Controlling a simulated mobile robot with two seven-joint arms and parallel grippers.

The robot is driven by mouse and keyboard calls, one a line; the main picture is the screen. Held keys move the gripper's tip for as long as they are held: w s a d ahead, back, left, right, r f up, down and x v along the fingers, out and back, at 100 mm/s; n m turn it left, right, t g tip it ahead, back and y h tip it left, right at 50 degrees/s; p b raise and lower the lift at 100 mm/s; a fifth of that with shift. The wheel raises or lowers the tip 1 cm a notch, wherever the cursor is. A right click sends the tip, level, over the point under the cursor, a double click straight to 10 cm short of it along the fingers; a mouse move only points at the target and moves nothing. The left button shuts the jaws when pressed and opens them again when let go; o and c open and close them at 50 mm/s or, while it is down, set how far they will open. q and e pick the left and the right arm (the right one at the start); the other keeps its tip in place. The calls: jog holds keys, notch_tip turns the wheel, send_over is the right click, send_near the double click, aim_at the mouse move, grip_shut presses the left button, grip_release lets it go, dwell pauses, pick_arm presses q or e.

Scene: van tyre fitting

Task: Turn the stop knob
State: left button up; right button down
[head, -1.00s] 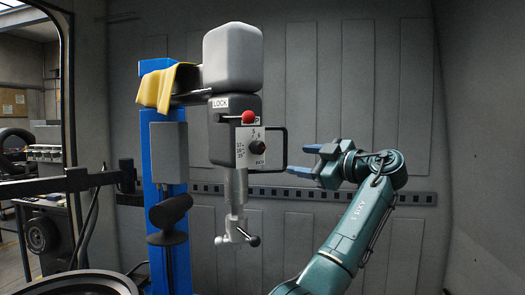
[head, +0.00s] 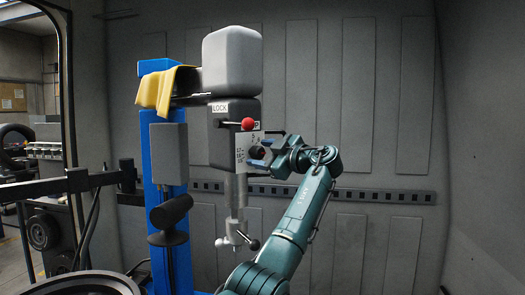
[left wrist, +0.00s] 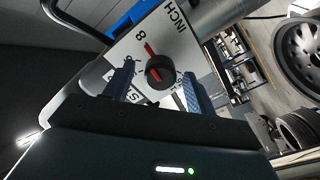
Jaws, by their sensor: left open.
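The stop knob (head: 256,152) is a small dark round knob on the white dial plate (head: 241,157) of the grey machine head. In the left wrist view the knob (left wrist: 159,72) shows a red pointer line, near the printed 8, and the word INCH stands above. My left gripper (head: 264,151) is at the plate, with its two blue fingers open on either side of the knob. The left wrist view shows the fingers (left wrist: 158,78) apart, with a gap to the knob on each side. A printed label is partly hidden behind the left finger. My right gripper is not in view.
A red-ball lever (head: 247,124) sticks out just above the dial, under the LOCK label. A blue column (head: 155,210) with a yellow cloth (head: 158,92) stands to the left. The grey wall to the right is clear.

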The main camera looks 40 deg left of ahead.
pick_arm(q)
jog(key=shift+a, duration=0.1)
jog(key=shift+c, duration=0.6)
jog(key=c, duration=0.9)
jog(key=shift+m, duration=0.4)
